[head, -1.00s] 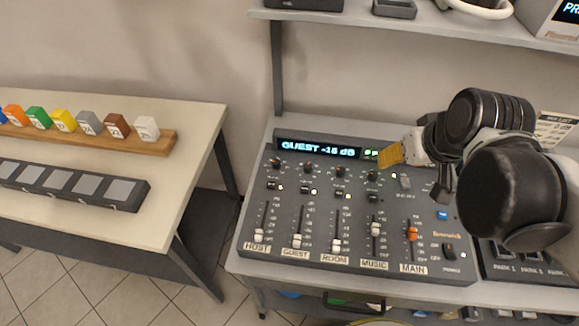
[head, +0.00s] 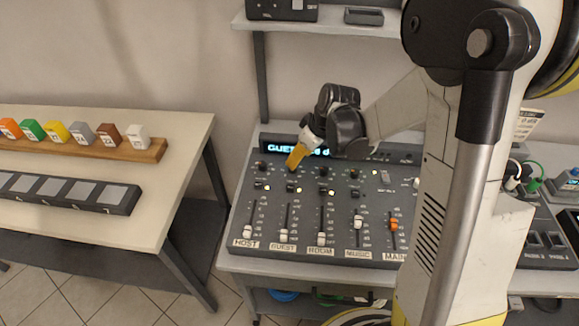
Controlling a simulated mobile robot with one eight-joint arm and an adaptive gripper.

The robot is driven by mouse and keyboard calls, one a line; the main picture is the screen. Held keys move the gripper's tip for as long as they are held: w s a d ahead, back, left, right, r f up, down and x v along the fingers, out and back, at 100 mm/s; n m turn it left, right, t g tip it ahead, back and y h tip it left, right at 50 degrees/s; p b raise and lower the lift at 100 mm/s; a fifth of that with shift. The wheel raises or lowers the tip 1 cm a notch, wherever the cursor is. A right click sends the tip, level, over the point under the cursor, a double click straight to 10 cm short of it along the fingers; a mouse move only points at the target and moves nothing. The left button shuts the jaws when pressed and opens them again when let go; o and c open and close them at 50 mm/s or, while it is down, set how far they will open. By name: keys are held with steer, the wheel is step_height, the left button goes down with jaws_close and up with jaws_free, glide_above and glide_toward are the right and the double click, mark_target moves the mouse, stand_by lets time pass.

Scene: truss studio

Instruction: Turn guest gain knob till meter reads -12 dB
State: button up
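The grey mixer console (head: 268,215) stands on the bench with a row of dark knobs above its faders. My gripper (head: 293,166) points down at the top of the GUEST column, its yellow fingertips over the guest gain knob's place. That knob is hidden behind the fingertips, so I cannot tell whether they touch or grip it. The blue-lit meter display (head: 285,148) is partly covered by my gripper; "GUES" and a trailing "d" show, but the number is hidden. The host knob (head: 263,166) is just left and the room knob (head: 323,172) just right.
Faders with white caps, such as the GUEST fader (head: 284,237), and an orange MAIN fader (head: 394,224) lie nearer the front. A shelf (head: 330,25) hangs above. My arm covers the console's right part. A side table (head: 185,125) with coloured blocks stands left.

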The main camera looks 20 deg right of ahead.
steer(key=b+x, duration=0.2)
steer(key=x, duration=0.4)
steer(key=shift+w+a+f, duration=0.1)
steer(key=shift+f, duration=0.2)
jaws_close()
